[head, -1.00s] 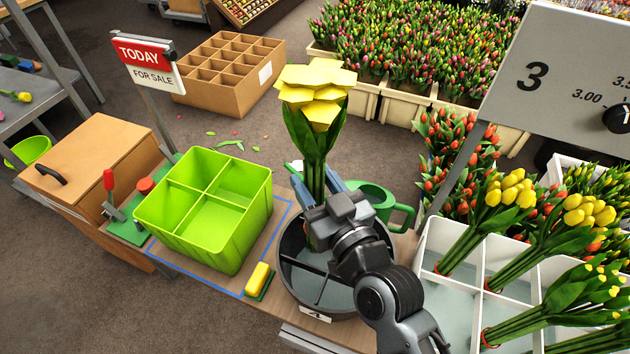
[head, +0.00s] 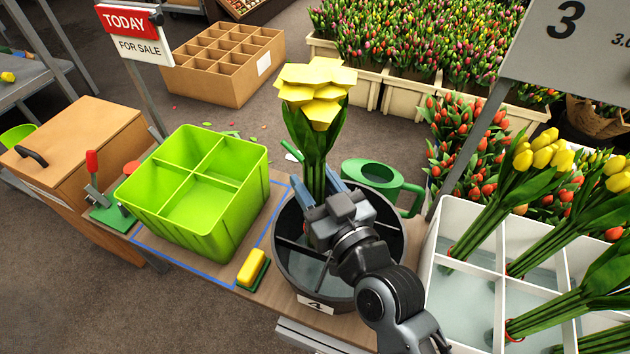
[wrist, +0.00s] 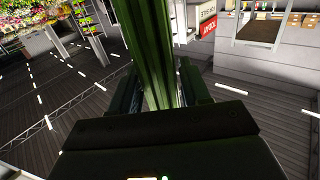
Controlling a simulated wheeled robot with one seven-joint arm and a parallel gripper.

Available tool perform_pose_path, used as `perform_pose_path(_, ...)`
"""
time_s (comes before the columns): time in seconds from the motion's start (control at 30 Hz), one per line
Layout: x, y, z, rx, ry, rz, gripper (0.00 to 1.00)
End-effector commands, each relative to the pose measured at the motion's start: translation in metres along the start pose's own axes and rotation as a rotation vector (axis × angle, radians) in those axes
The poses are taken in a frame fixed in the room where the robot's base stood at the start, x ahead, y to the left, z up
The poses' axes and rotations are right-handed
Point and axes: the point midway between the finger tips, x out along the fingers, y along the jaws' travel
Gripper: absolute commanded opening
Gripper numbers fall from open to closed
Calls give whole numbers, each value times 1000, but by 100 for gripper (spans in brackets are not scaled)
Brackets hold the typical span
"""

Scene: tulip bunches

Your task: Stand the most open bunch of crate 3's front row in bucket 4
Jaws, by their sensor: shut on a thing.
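My gripper (head: 326,196) is shut on the stems of an upright bunch of wide-open yellow tulips (head: 318,92). In the wrist view the green stems (wrist: 156,60) stand between the fingers. In the head view the bunch is over the dark round bucket 4 (head: 330,292), which has inner dividers. The lower stem ends are hidden behind my gripper and arm, so I cannot tell how deep they are. The white crate (head: 432,262) under the sign marked 3 (head: 570,50) holds other yellow bunches, less open, leaning in its cells. One front cell at its left looks empty.
A green divided bin (head: 222,228) stands left of the bucket inside a blue outline, with a yellow sponge (head: 252,266) between them. A green watering can (head: 376,180) stands behind the bucket. The sign post of crate 3 (head: 462,150) rises on the right.

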Motion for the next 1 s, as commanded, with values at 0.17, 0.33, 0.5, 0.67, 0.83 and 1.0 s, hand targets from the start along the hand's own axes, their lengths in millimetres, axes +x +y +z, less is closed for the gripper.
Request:
perform_pose_path(0.17,0,0,20,-1,2,0,4)
perform_pose_path(0.33,0,0,34,-1,2,0,4)
perform_pose_path(0.5,0,0,47,-1,3,0,4)
perform_pose_path(0.67,0,0,54,-1,3,0,4)
perform_pose_path(0.83,0,0,57,-1,3,0,4)
perform_pose_path(1.0,0,0,57,-1,3,0,4)
